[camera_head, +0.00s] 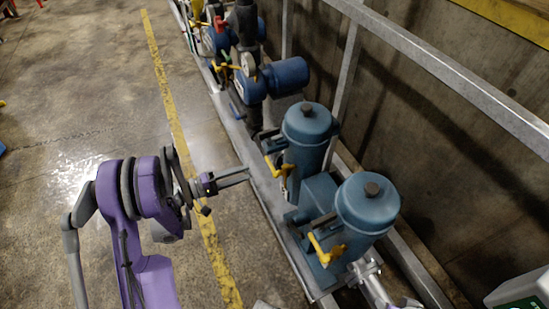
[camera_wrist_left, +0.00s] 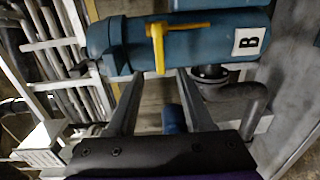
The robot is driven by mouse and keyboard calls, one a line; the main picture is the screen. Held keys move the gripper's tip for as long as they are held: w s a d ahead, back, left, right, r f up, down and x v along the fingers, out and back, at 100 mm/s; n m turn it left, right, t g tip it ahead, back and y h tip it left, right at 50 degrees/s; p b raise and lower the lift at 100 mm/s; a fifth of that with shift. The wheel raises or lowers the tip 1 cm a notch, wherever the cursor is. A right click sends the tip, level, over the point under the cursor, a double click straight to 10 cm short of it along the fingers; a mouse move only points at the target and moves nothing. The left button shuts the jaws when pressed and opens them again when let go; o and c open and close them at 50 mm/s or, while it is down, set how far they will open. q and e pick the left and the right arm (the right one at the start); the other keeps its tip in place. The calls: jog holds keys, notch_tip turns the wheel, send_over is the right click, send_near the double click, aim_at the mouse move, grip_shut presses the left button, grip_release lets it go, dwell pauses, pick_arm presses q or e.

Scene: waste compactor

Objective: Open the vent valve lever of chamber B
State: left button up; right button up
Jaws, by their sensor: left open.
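Two blue chambers with domed lids stand side by side in the head view, the farther one (camera_head: 308,130) and the nearer one (camera_head: 366,205). Each has a yellow lever, a far one (camera_head: 283,172) and a near one (camera_head: 325,250). My left gripper (camera_head: 249,175) is open and empty, a short way left of the farther chamber's lever and pointing toward it. In the left wrist view, a blue chamber (camera_wrist_left: 110,45) lies across the picture with a white label "B" (camera_wrist_left: 251,42). Its yellow lever (camera_wrist_left: 158,48) shows beyond and between my open fingers (camera_wrist_left: 159,76), apparently not touched.
A blue motor (camera_head: 288,76) with pipework stands behind the chambers. A metal railing (camera_head: 440,65) and wall run along the right. The floor left of the skid is clear, with a yellow line (camera_head: 170,100). A dark pipe (camera_wrist_left: 235,95) shows in the left wrist view.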

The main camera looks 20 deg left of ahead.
aim_at(269, 161)
pick_arm(q)
jog(key=x, duration=1)
jog(key=shift+w+a, duration=0.25)
grip_shut()
dwell(1.2)
